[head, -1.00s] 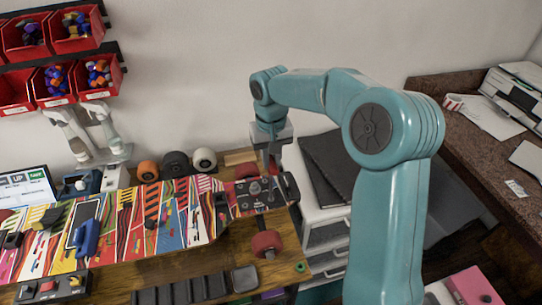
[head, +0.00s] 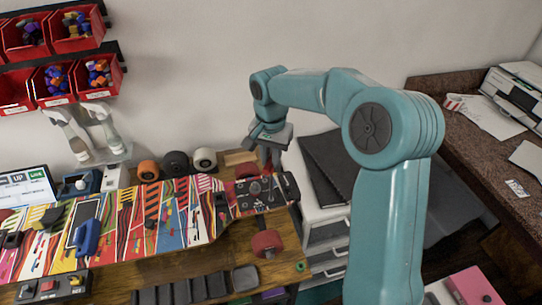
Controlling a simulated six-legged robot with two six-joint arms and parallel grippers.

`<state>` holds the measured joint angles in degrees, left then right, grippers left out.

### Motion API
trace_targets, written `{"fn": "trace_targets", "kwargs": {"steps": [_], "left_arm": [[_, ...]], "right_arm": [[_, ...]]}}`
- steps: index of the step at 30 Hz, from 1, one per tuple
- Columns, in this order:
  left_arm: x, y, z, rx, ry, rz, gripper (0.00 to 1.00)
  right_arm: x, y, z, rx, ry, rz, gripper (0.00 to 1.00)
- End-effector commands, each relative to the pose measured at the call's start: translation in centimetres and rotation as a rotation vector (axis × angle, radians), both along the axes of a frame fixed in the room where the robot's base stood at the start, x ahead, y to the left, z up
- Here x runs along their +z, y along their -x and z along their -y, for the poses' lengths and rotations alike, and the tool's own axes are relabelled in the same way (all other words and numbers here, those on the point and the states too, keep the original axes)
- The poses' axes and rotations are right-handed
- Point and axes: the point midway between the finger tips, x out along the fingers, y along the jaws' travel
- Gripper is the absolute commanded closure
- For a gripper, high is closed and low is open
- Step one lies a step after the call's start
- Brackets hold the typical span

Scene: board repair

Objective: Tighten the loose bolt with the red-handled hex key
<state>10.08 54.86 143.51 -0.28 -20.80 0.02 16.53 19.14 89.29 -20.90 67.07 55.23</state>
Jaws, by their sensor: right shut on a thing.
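My right gripper (head: 268,158) points down over the right end of the skateboard deck (head: 150,221), above the dark truck plate (head: 249,201). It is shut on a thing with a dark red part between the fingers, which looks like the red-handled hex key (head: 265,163). The fingers and plate edge hide most of it, so I cannot tell whether its tip touches a bolt. Small bolts show on the plate, too small to tell which is loose. My left gripper is not in view.
A red wheel (head: 267,243) hangs at the deck's right end. Several wheels, including an orange one (head: 148,171), stand behind the deck. A black tray (head: 180,292) lies in front. White drawers (head: 327,238) stand to the right. Red bins (head: 53,82) hang at the upper left.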

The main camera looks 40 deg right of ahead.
Motion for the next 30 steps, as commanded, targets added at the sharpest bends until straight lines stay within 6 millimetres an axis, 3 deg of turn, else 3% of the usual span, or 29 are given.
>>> {"fn": "trace_targets", "kwargs": {"steps": [3,11,20,30], "left_arm": [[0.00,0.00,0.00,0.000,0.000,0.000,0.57],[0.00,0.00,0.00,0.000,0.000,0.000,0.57],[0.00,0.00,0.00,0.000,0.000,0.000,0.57],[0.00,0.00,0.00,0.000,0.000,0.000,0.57]], "right_arm": [[-0.01,-0.02,-0.01,-0.080,0.000,0.000,1.00],[-0.01,-0.02,-0.01,-0.092,0.000,0.000,1.00],[-0.07,-0.05,-0.01,-0.418,0.000,0.000,1.00],[-0.07,-0.06,-0.02,-0.479,0.000,0.000,1.00]]}}
